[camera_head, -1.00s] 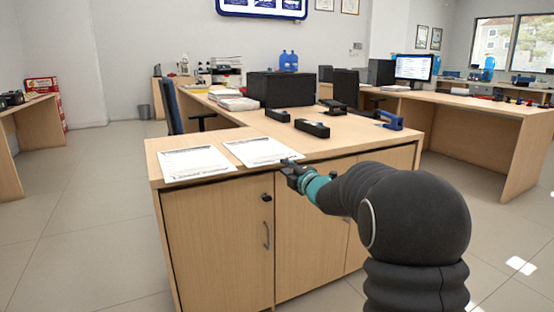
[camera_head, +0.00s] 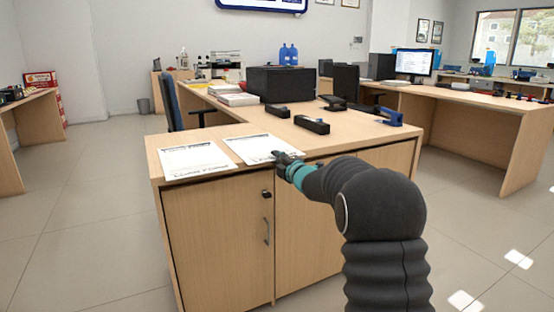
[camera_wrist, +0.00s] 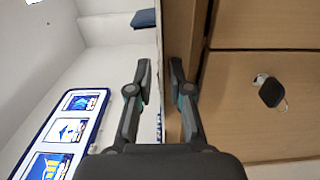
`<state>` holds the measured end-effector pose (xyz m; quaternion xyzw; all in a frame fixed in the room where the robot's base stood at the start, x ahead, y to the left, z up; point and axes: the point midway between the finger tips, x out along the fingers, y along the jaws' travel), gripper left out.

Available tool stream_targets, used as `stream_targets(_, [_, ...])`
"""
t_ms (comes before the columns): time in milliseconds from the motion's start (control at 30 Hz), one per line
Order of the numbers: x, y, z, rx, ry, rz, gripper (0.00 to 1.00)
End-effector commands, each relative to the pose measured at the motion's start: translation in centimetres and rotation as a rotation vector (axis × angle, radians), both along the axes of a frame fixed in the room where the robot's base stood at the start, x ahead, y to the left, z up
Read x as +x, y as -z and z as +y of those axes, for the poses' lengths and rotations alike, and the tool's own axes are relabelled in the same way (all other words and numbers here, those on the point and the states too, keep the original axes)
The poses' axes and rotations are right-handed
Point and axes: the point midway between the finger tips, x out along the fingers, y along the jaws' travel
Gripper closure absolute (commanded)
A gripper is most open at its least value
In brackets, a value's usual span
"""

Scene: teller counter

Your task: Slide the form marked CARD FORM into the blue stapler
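Two white printed forms lie on the wooden counter's top, the left form (camera_head: 194,160) and the right form (camera_head: 256,149). Their print is too small to tell which is marked CARD FORM. My gripper (camera_head: 277,156) is at the front edge of the right form, at the counter's front edge. In the wrist view my gripper (camera_wrist: 160,82) is open, its fingers on either side of a thin white edge with dark print, seen nearly edge-on. I cannot tell whether either finger touches it. The blue stapler (camera_head: 391,117) stands near the counter's right end, well apart from my gripper.
Two black desk items, one nearer (camera_head: 312,125) and one farther (camera_head: 277,111), sit between the forms and the stapler. A large black box (camera_head: 280,85) stands behind them. Cabinet doors with a handle (camera_head: 267,232) are below the counter top. Open floor lies at left.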

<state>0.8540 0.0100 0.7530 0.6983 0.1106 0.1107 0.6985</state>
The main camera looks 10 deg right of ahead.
Motion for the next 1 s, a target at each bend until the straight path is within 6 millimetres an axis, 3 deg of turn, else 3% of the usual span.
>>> stream_targets(133, [0.0, 0.0, 0.0, 0.0, 0.0, 0.0, 1.0])
stream_targets(467, [0.0, -0.3, 0.0, 0.0, 0.0, -0.001, 1.0])
stream_targets(700, [0.0, -2.7, 0.0, 0.001, 0.001, 0.0, 1.0])
stream_targets(1000, [-0.2, -2.6, -0.1, 0.0, 0.001, 0.0, 1.0])
